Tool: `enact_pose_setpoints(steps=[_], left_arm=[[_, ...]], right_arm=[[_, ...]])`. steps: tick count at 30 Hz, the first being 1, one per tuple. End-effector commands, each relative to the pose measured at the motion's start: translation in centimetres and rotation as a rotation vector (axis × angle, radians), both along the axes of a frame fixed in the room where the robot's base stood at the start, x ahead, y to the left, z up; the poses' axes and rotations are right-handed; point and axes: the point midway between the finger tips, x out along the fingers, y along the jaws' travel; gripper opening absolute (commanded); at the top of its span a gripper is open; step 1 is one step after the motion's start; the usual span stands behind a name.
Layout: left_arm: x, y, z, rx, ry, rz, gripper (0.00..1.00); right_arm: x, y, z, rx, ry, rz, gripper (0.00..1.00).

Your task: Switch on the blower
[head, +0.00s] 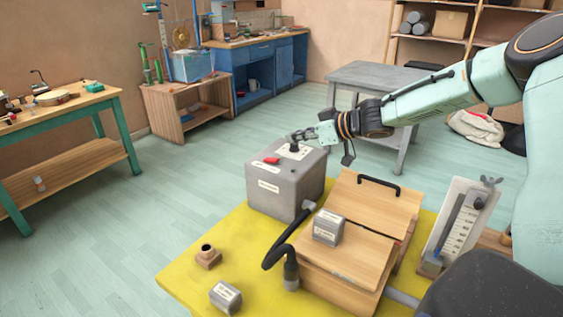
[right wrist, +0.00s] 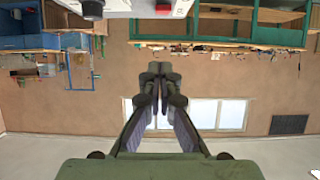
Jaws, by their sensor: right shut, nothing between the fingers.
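The blower looks to be the grey box (head: 270,192) at the back of the yellow table. A red switch (head: 271,160) sits on its top near the front, and a labelled plate lies behind it. The red switch also shows at the top edge of the right wrist view (right wrist: 163,9). My left gripper is not in view.
A black hose (head: 287,240) runs from the box to a wooden chest (head: 335,262) with a small grey block (head: 328,228) on it. Another grey block (head: 225,297) and a small wooden piece (head: 208,257) stand on the yellow table (head: 185,283). A gauge board (head: 458,225) stands right.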

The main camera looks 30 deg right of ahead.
Motion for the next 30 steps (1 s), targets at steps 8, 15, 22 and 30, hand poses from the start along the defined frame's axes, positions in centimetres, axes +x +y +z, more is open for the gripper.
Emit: enact_pose_setpoints(steps=[8,15,22,30], left_arm=[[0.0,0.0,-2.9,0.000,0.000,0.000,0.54],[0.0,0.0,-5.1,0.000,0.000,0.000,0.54],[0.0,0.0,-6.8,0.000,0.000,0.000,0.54],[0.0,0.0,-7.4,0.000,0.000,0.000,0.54]], right_arm=[[2.2,0.9,-1.6,-0.004,0.001,0.002,0.00],[4.7,2.1,-2.9,-0.005,0.001,0.002,0.00],[4.4,1.9,-5.4,0.002,0.000,0.000,0.00],[4.2,1.8,-6.5,0.000,-0.001,0.000,0.00]])
